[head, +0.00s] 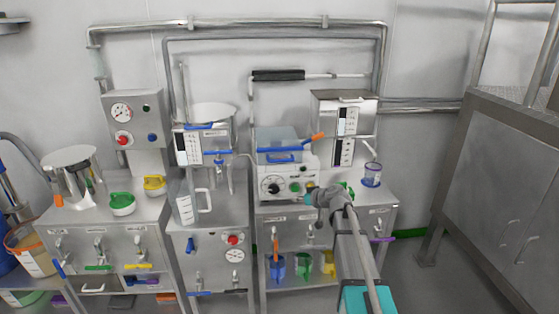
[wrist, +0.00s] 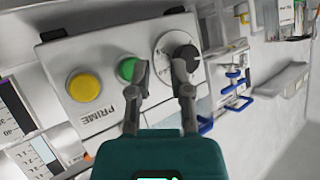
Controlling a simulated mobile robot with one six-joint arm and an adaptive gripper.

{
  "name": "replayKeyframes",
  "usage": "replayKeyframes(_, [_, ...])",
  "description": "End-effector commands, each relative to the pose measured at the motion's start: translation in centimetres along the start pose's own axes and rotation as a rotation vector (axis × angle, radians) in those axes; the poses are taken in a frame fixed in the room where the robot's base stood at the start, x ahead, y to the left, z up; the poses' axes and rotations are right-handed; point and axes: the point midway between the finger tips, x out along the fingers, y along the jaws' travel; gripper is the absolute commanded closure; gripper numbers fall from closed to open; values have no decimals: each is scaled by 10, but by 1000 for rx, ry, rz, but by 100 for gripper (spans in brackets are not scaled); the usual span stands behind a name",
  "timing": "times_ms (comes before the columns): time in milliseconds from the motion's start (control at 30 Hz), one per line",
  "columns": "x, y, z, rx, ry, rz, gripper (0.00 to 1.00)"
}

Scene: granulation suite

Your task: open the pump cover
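The pump (head: 287,185) stands on the middle bench in the head view, a pale box with a dial and buttons on its front. Its clear, greyish cover (head: 277,137) sits on top, appears down, and has a blue handle (head: 282,156) along the front. An orange lever (head: 314,138) sticks out at its right. My gripper (head: 314,197) is at the pump's front right, below the cover. In the wrist view my gripper (wrist: 160,80) is open and empty, its fingers before the green button (wrist: 127,69) and black dial (wrist: 186,58). The cover cannot be clearly made out there.
A clear jug (head: 185,207) and a hopper unit (head: 204,147) stand left of the pump. A steel cabinet (head: 343,110) and blue-ringed cup (head: 372,174) are to the right. A yellow button (wrist: 84,87) is on the panel. Floor right of the bench looks free.

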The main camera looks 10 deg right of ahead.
Motion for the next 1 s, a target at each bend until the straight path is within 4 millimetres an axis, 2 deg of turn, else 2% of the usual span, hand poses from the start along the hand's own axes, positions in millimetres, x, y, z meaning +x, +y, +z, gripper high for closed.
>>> replayKeyframes(33, [-3,-2,-3,18,6,2,55])
replayKeyframes(100, [-7,-5,-6,61,18,5,46])
replayKeyframes(267, [-21,-16,-20,227,64,12,46])
replayKeyframes(800, [-92,-57,-80,1081,309,-44,46])
replayKeyframes(1000, [-112,-66,-94,1336,379,-93,46])
